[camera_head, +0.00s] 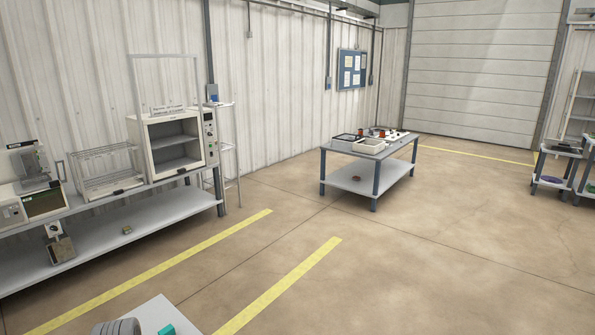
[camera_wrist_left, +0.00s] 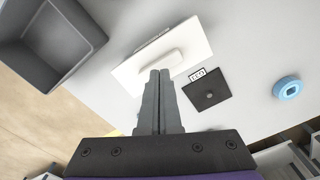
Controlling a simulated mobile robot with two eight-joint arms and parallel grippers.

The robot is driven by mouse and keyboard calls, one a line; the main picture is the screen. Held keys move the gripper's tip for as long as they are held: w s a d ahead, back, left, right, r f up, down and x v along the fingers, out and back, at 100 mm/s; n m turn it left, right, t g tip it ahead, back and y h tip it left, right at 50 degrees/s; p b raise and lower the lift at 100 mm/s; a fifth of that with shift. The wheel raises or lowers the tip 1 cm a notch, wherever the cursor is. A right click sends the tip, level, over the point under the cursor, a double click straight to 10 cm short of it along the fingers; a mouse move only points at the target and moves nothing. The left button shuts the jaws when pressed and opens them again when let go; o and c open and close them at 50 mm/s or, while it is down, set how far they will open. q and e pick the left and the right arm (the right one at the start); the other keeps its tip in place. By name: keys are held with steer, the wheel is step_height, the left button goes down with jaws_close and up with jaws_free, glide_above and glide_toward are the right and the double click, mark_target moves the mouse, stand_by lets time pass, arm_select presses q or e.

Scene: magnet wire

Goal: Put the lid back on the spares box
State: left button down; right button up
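In the left wrist view a white rectangular lid-like plate (camera_wrist_left: 190,42) with a raised rounded grip (camera_wrist_left: 160,63) lies on a pale surface. My left gripper (camera_wrist_left: 159,73) has its fingers together, with the tips in front of that grip; I cannot tell whether they touch it. Nothing shows between the fingers. An open, empty grey box (camera_wrist_left: 68,45) stands at the upper left; I cannot tell whether it is the spares box. Neither gripper shows in the head view, and my right gripper is not in view.
A dark square plate (camera_wrist_left: 207,90) with a small label and a blue ring (camera_wrist_left: 287,88) lie right of the white plate. In the head view a table (camera_head: 342,176) with trays stands across the floor. A long bench (camera_head: 150,207) lines the left wall. Open floor lies between.

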arm_select(q)
steer(key=shift+f+b, duration=0.55)
steer(key=shift+f, duration=0.3)
stand_by(0.6)
steer(key=shift+r, duration=0.1)
steer(key=shift+r+p, duration=2.3)
steer(key=shift+r, duration=0.7)
steer(key=s+d+r+m+t+p, duration=0.1)
steer(key=s+d+m+t+p, duration=0.2)
steer(key=s+d, duration=0.9)
steer(key=shift+s+d+m+t, duration=0.2)
steer(key=shift+d+m+t, duration=0.45)
steer(key=shift+t, duration=0.55)
steer(key=shift+r, duration=0.1)
